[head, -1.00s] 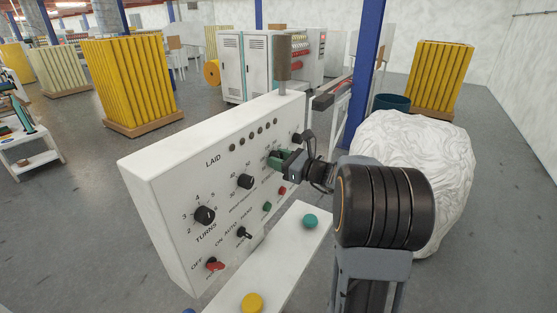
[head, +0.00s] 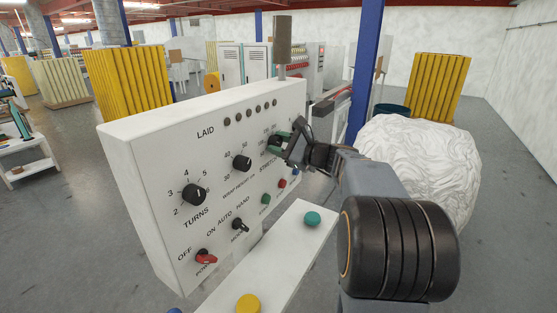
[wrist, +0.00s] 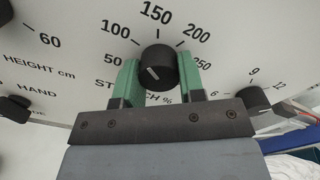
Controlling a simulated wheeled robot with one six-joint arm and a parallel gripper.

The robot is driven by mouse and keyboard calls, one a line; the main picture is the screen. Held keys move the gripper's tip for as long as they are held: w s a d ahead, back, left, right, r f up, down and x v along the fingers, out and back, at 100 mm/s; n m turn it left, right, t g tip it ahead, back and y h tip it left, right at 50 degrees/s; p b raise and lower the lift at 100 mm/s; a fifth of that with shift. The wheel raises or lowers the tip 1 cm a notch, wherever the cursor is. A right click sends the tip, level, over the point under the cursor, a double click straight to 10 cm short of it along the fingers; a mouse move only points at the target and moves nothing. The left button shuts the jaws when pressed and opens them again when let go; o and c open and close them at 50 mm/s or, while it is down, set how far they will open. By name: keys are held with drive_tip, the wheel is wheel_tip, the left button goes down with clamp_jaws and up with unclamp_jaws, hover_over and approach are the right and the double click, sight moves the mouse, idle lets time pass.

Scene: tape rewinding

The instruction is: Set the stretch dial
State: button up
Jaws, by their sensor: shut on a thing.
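The stretch dial is a black round knob (wrist: 158,68) on the white control panel (head: 125,160), under printed numbers including 50, 100, 150, 200 and 250. My gripper (wrist: 155,82) has green fingers on either side of the knob in the wrist view and is shut on it. A small white mark shows on the knob's face, but which number it points to is hard to tell. In the head view my gripper (head: 281,143) is at the panel's upper right, and its fingers hide most of this dial.
The wrap height dial (head: 242,163), turns dial (head: 195,194), mode switch (head: 240,225) and red power switch (head: 206,257) share the panel. Another dial (wrist: 253,97) is close to the right finger. A white ledge (head: 282,250) with coloured buttons juts out below. A white wrapped bundle (head: 420,165) stands at right.

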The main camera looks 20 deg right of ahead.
drive_tip(key=shift+f+n+b, duration=0.15)
drive_tip(key=shift+n+b, duration=1.45)
drive_tip(key=shift+b, duration=0.5)
drive_tip(key=o, duration=0.9)
drive_tip(key=shift+r, duration=0.2)
drive_tip(key=shift+s+d, duration=0.1)
drive_tip(key=b+v, duration=0.2)
drive_tip(key=v, duration=1.1)
drive_tip(key=shift+s+d, duration=0.15)
drive_tip(key=shift+s, duration=0.2)
